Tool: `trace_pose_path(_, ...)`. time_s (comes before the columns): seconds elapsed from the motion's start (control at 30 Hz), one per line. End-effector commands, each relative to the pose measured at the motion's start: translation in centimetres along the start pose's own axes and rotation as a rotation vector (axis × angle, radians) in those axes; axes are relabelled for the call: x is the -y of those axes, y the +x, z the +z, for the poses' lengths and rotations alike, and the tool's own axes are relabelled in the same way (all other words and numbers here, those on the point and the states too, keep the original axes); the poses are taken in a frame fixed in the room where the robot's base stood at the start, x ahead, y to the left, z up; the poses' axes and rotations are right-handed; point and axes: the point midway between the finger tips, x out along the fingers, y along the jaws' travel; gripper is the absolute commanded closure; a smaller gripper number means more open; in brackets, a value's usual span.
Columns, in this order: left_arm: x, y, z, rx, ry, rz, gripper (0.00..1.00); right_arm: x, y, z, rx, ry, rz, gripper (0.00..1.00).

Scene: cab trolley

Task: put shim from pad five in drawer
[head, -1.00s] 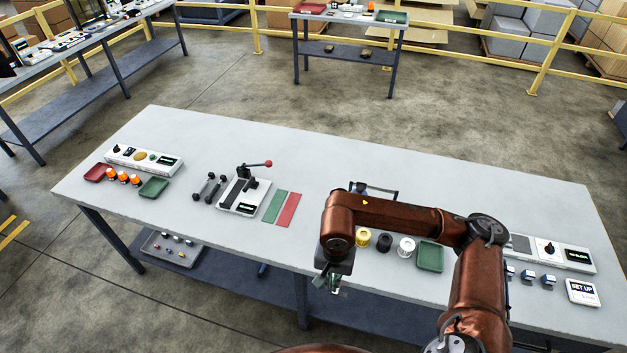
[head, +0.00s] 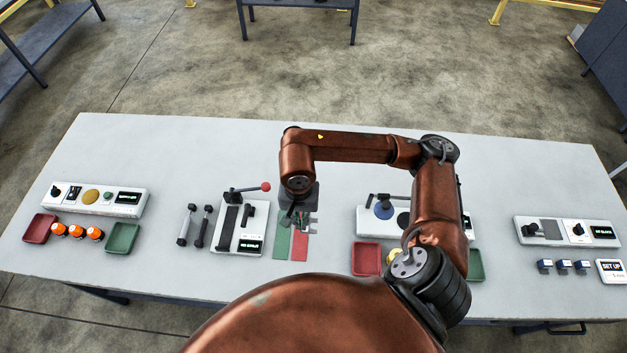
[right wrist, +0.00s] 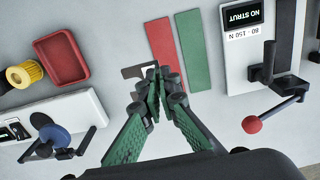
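A flat grey-brown notched piece, which looks like the shim (right wrist: 132,72), sticks out at the tips of my right gripper (right wrist: 155,78) in the right wrist view. The green fingers are closed together on it. In the head view my right gripper (head: 298,218) hangs over the table by the green strip (head: 282,241) and the red strip (head: 300,245), and the shim (head: 312,229) shows small beside it. I cannot make out a pad marked five. No open drawer shows; a dark handle-like bar (head: 553,329) is under the table's front edge at right. My left gripper is out of view.
A device with a red-knobbed lever (head: 238,226) stands left of the strips. A red tray (head: 367,258) and a white unit with a blue disc (head: 384,211) are to the right. My arm hides part of that area. The table's back is clear.

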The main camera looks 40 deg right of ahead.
Motion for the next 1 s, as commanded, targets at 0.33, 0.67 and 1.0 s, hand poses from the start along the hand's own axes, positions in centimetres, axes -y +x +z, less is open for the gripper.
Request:
trace_pose_path(0.33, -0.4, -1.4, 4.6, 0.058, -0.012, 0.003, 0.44, -2.5, 1.7, -3.8, -0.010, 0.008, -0.003, 1.00)
trace_pose_path(0.67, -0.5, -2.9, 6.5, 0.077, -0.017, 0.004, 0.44, -2.6, 7.1, -11.6, 0.009, 0.006, 0.005, 1.00)
trace_pose_path(1.0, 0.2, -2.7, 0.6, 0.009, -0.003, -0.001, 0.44, -3.5, 9.9, -13.8, 0.007, 0.006, 0.005, 1.00)
